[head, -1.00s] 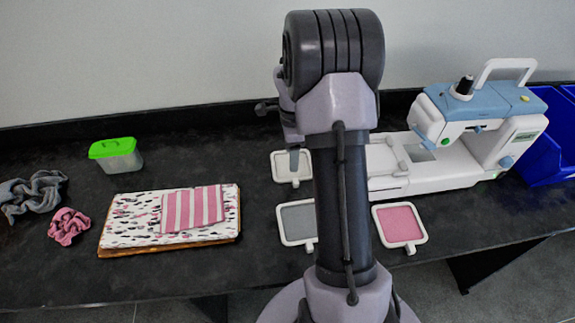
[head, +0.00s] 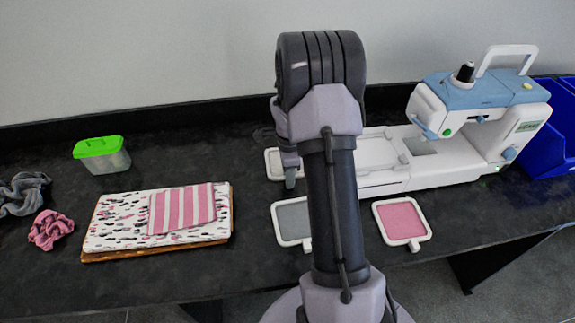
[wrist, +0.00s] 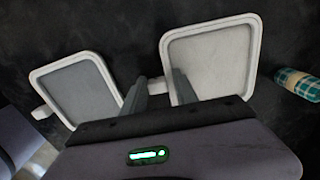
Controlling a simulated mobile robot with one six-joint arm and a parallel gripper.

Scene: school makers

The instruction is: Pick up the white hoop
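The white hoop (head: 271,165) lies flat on the black table, left of the sewing machine and partly hidden by my arm in the head view. In the wrist view the white hoop (wrist: 208,62) is a square frame with pale fabric and a short tab on its left side. My gripper (wrist: 157,87) is open, one finger on each side of that tab. I cannot tell if the fingers touch it. In the head view my gripper (head: 290,178) is low over the hoop, mostly hidden by my arm.
A grey hoop (head: 291,220) and a pink hoop (head: 402,221) lie nearer the table's front edge. The sewing machine (head: 470,150) and blue bins (head: 545,145) stand right. Left are a patterned fabric stack (head: 115,225), a green-lidded box (head: 100,152) and scrunchies (head: 50,229).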

